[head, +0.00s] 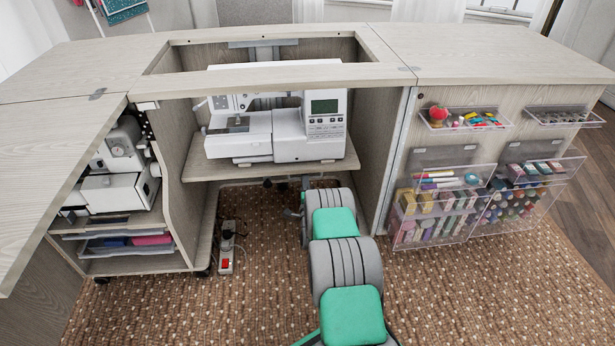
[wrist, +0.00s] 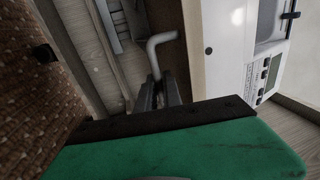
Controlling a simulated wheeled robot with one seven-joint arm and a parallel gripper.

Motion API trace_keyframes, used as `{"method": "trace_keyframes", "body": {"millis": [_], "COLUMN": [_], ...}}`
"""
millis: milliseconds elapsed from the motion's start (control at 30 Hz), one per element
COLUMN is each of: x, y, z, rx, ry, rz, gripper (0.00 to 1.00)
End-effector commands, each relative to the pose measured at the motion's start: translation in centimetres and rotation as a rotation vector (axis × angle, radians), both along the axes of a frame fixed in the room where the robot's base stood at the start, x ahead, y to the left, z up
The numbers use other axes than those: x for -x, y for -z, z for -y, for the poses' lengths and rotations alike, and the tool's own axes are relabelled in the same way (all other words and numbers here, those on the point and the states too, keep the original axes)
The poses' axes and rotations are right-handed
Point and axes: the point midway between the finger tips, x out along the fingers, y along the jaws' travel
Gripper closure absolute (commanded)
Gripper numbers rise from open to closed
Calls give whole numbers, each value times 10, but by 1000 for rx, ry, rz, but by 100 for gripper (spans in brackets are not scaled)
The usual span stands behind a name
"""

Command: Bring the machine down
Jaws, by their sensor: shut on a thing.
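The white sewing machine (head: 290,132) with a green display sits on a wooden lift platform (head: 200,162) inside the cabinet opening, below the worktop level. Its display side also shows in the wrist view (wrist: 264,80). A bent light-grey crank-like lever (wrist: 156,48) stands under the platform edge. My gripper (wrist: 160,90) is shut on the lever, with the fingers on its lower part and the bent end sticking out beyond them. In the head view my arm reaches to just below the platform, and my fingertips are mostly hidden there.
Clear organisers (head: 465,118) with sewing supplies hang on the open right door. A second machine (head: 120,165) stands on the left shelf. A power strip (head: 227,247) lies on the carpet (head: 150,310) left of my arm. The left worktop leaf (head: 45,160) juts forward.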

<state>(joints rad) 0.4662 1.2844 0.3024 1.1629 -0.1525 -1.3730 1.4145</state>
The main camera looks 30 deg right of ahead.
Motion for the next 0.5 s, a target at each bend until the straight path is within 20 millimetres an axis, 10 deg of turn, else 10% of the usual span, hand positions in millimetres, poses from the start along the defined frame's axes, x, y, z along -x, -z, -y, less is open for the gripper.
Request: {"method": "trace_keyframes", "body": {"millis": [467, 500], "x": [3, 3], "y": [12, 12], "z": [-1, -1], "rx": [-6, -6], "ry": [0, 0], "rz": [-14, -14], "gripper": [100, 87]}}
